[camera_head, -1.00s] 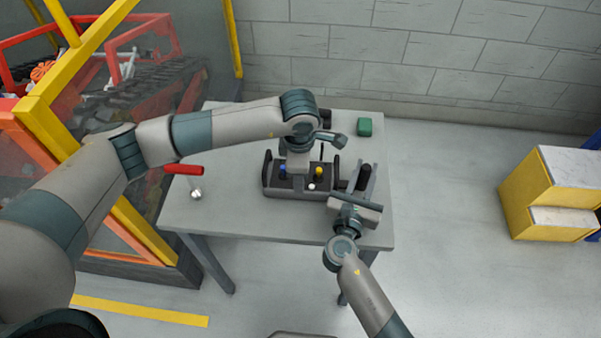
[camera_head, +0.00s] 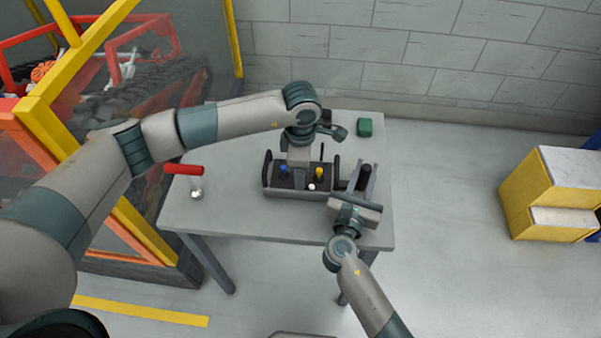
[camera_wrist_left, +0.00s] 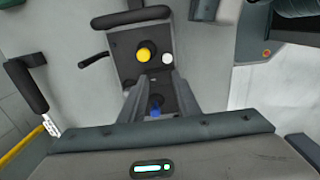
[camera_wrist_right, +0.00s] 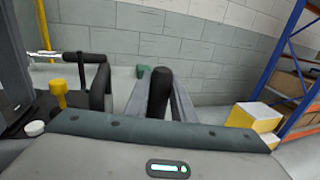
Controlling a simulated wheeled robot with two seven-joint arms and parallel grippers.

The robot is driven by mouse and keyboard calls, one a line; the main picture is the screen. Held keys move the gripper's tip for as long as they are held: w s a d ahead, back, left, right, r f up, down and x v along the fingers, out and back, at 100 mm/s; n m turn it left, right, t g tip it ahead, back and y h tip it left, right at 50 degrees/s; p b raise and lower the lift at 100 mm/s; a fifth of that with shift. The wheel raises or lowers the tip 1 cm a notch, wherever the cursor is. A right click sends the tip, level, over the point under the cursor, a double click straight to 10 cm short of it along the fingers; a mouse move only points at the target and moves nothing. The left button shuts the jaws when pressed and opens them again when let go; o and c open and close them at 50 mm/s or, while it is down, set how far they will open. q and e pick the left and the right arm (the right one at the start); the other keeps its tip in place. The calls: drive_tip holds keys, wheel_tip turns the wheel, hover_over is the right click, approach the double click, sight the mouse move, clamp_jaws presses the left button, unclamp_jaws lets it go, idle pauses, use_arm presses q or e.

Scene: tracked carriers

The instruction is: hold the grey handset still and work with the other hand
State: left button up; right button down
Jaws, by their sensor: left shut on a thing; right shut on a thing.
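The grey handset (camera_head: 273,187) lies on the table, with black side handles and blue (camera_head: 283,168), yellow (camera_head: 319,173) and white (camera_head: 311,187) knobs on top. In the left wrist view the handset (camera_wrist_left: 127,42) lies under the fingers. My right gripper (camera_head: 368,168) is just right of the handset, shut on a black cylinder (camera_wrist_right: 160,92) that stands between its fingers.
A green block (camera_head: 364,127) sits at the far right of the table (camera_head: 235,222). A yellow-framed enclosure (camera_head: 60,130) borders the left. Yellow boxes (camera_head: 525,190) stand on the floor at right.

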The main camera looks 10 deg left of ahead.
idle(0.3)
use_arm(q)
drive_tip(key=o, duration=1)
drive_tip(key=shift+o, duration=0.2)
drive_tip(key=shift+r, duration=0.15)
wheel_tip(320, 180, up, 12)
drive_tip(key=shift+w, duration=0.1)
use_arm(e)
drive_tip(key=c, duration=1.4)
unclamp_jaws()
drive_tip(key=shift+c, duration=0.2)
drive_tip(key=shift+s, duration=0.1)
drive_tip(key=v, duration=1.2)
